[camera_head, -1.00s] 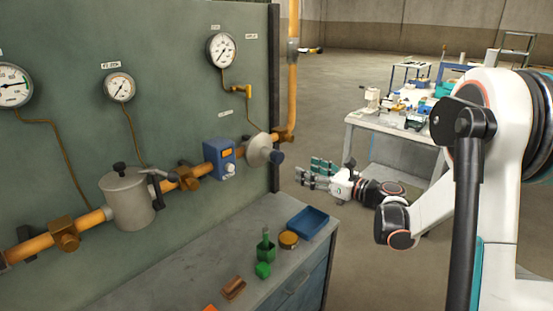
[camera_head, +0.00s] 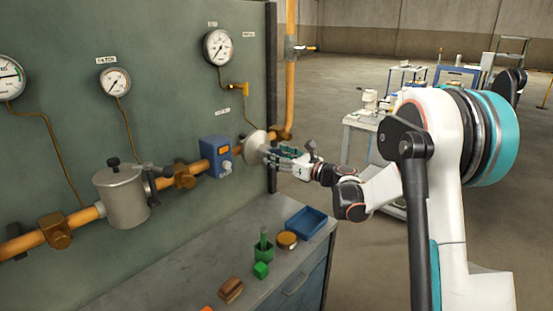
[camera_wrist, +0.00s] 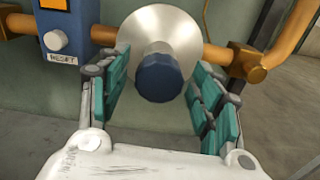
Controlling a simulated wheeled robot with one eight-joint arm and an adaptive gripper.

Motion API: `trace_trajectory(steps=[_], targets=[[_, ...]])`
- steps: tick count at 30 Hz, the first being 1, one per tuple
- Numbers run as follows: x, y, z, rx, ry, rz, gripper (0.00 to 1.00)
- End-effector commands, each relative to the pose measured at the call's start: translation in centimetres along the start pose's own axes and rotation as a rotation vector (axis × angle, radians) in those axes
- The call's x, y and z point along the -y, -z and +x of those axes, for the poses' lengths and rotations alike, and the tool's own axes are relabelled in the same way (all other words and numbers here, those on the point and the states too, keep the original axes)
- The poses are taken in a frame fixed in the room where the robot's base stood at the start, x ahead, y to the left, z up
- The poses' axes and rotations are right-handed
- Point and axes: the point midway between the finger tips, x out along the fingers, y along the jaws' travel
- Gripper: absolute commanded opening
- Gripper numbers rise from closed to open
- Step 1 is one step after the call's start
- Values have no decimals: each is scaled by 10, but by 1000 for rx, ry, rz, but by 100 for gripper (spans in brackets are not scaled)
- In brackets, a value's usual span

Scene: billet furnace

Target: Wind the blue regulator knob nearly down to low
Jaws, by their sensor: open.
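The blue regulator knob (camera_wrist: 160,78) faces the wrist camera, on the front of a round grey metal regulator body (camera_wrist: 158,28). My gripper (camera_wrist: 160,105) is open, one teal-padded finger to the left of the knob and one to the right. Gaps show between the knob and both fingers, and nothing is held. In the head view my gripper (camera_head: 268,155) is in front of the regulator body (camera_head: 254,146) and hides the knob. Whether the fingertips reach past the knob's face is hard to tell.
A blue box with a RESET label (camera_wrist: 66,28) sits on the orange pipe left of the regulator. Gauges, including one above (camera_head: 218,46), hang on the green panel. A bench below holds a blue tray (camera_head: 308,222) and small items. A vertical orange pipe (camera_head: 291,70) stands right.

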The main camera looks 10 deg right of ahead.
Motion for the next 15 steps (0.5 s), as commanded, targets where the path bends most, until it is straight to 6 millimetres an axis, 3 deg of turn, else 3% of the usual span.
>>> trace_trajectory(steps=[11,12,15], targets=[[0,0,7,0,-1,0,59],[0,0,7,0,-1,0,57],[0,0,7,0,-1,0,34]])
